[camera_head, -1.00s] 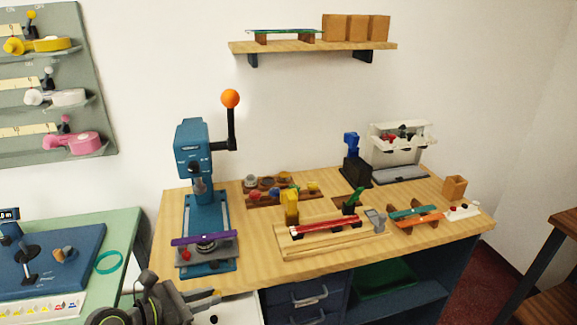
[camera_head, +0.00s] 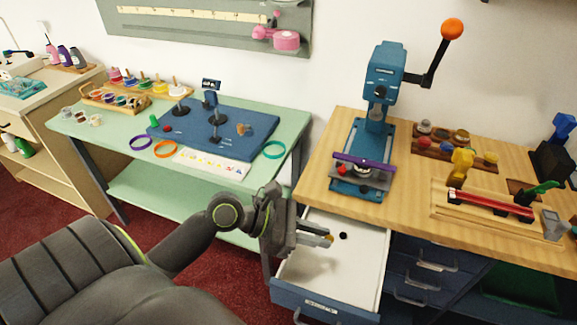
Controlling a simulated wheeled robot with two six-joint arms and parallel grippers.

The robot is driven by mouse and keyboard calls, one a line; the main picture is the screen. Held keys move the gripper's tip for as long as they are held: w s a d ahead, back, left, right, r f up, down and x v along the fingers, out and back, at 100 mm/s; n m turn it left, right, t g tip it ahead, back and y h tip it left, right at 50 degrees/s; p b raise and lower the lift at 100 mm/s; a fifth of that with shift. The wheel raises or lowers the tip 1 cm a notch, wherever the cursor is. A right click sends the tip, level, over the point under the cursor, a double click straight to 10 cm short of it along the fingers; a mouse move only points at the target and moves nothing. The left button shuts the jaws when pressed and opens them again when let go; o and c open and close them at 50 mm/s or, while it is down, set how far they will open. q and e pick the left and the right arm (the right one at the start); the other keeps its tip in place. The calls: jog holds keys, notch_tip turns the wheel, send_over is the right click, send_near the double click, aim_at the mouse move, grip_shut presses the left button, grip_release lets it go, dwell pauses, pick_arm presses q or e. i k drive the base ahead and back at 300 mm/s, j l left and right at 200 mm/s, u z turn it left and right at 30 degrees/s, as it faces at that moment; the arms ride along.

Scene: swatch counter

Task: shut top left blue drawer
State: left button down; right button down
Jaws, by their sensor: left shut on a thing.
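The top left blue drawer (camera_head: 312,303) of the wooden-topped bench stands pulled out. Its blue front with a label and a pull handle is at the bottom of the view, and its pale inside shows. My right gripper is out of view.
A blue press (camera_head: 374,150) stands on the bench (camera_head: 318,175) above the drawer. Other blue drawers (camera_head: 419,264) to the right are shut. The green table (camera_head: 293,114) stands close on the left with a blue mat and coloured rings. Red carpet lies below.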

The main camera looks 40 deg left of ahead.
aim_at(341, 283)
jog(key=k+j, duration=0.1)
jog(key=j, duration=0.3)
jog(key=k+j, duration=0.1)
jog(key=j, duration=0.3)
jog(key=k+j+z, duration=0.1)
jog(key=j, duration=0.3)
jog(key=k+j, duration=0.1)
jog(key=j, duration=0.3)
jog(key=k+j, duration=0.1)
jog(key=j, duration=0.3)
jog(key=k+j+z, duration=0.1)
jog(key=j, duration=0.3)
jog(key=k+j, duration=0.15)
jog(key=j, duration=0.25)
